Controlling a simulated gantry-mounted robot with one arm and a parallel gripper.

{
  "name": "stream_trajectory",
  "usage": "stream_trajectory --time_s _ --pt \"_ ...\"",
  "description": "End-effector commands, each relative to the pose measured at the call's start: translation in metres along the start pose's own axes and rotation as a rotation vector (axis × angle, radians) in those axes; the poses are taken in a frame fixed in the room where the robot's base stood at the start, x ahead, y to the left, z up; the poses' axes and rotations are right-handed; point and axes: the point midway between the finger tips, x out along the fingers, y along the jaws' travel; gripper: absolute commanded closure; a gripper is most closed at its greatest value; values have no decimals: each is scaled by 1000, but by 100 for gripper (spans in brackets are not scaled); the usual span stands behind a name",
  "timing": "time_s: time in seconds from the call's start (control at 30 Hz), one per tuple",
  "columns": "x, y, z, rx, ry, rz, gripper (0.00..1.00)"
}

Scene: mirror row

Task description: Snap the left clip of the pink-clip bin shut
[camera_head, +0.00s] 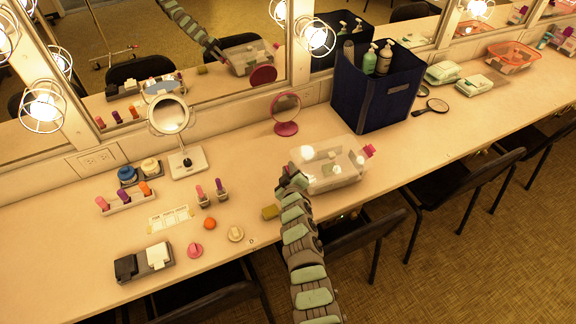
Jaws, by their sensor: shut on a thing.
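The pink-clip bin (338,176) is a clear, see-through box on the counter, right of the middle. Its right pink clip (368,151) stands out at the right end. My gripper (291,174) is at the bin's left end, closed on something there. The left clip sits where my gripper is and is hidden by it, so I cannot see whether it is up or down. My green-and-grey arm comes up from the bottom of the picture.
A dark blue caddy (388,102) with bottles stands behind and right of the bin. A pink round mirror (286,112) stands behind it on the left. A yellow sponge (270,212) lies left of my arm. Chairs stand along the counter's front edge; wall mirrors reflect the scene.

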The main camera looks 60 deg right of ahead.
Motion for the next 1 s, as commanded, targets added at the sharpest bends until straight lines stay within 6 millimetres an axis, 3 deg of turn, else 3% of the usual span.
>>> stream_trajectory --time_s 0.23,0.27,0.47,0.77,1.0 --pt "0 -2 3 1 -3 -2 100" --pt "0 -2 3 1 -3 -1 84" --pt "0 -1 2 0 -1 0 68" --pt "-2 0 1 -2 0 1 68" --pt "-23 0 0 -4 2 0 68"
